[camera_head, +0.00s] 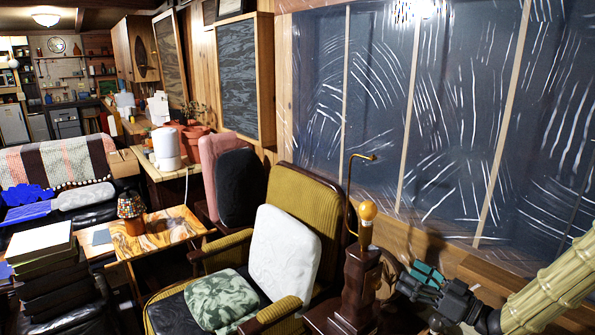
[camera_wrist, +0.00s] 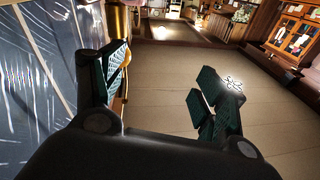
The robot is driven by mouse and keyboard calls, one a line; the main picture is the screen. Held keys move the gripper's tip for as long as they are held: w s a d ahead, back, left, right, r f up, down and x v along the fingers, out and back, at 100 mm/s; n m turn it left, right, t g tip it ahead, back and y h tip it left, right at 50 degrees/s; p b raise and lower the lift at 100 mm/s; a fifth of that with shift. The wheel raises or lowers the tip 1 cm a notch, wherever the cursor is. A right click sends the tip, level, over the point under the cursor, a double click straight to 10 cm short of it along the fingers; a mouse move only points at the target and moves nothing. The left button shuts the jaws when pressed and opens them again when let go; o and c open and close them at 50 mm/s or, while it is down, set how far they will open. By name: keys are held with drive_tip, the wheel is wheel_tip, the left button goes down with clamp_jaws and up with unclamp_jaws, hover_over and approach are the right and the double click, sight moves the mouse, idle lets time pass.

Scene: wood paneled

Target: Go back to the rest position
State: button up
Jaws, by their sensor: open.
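My gripper (camera_head: 418,280) is at the lower right in the head view, at the end of my pale ribbed arm. Its teal-padded fingers point left, close to the right side of a dark wooden stand (camera_head: 360,285) in the picture. In the wrist view my gripper (camera_wrist: 165,88) is open, its two fingers wide apart. Nothing is held between them, and carpeted floor (camera_wrist: 170,65) shows through the gap. A brass-coloured part (camera_wrist: 119,20) shows beside the left finger. I cannot tell whether the gripper touches the stand.
The stand carries an orange knob (camera_head: 367,210) and a thin brass hook (camera_head: 351,190). A yellow armchair (camera_head: 300,190) with cushions stands left of it. A large streaked window (camera_head: 440,110) lies behind my arm. The wrist view shows open floor and a wooden cabinet (camera_wrist: 292,40).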

drive_tip(key=s+a+f+m+g+h, duration=0.2)
drive_tip(key=s+f+h, duration=0.15)
drive_tip(key=f, duration=0.55)
drive_tip(key=s+a+f+m+g+h, duration=0.1)
drive_tip(key=s+a+f+m+h, duration=0.2)
drive_tip(key=f, duration=0.5)
drive_tip(key=s+a+f+g+h, duration=0.2)
drive_tip(key=s+f, duration=0.3)
drive_tip(key=f, duration=0.4)
drive_tip(key=s+f+m+g+h, duration=0.1)
drive_tip(key=s+f+g, duration=0.3)
drive_tip(key=s, duration=1.1)
drive_tip(key=s+f+m+g+h, duration=0.1)
drive_tip(key=s+f+g+h, duration=0.3)
drive_tip(key=s+f, duration=0.4)
drive_tip(key=s, duration=0.7)
drive_tip(key=shift+s+f, duration=0.25)
drive_tip(key=shift+f, duration=0.1)
drive_tip(key=shift+w+h, duration=0.1)
drive_tip(key=shift+h, duration=0.15)
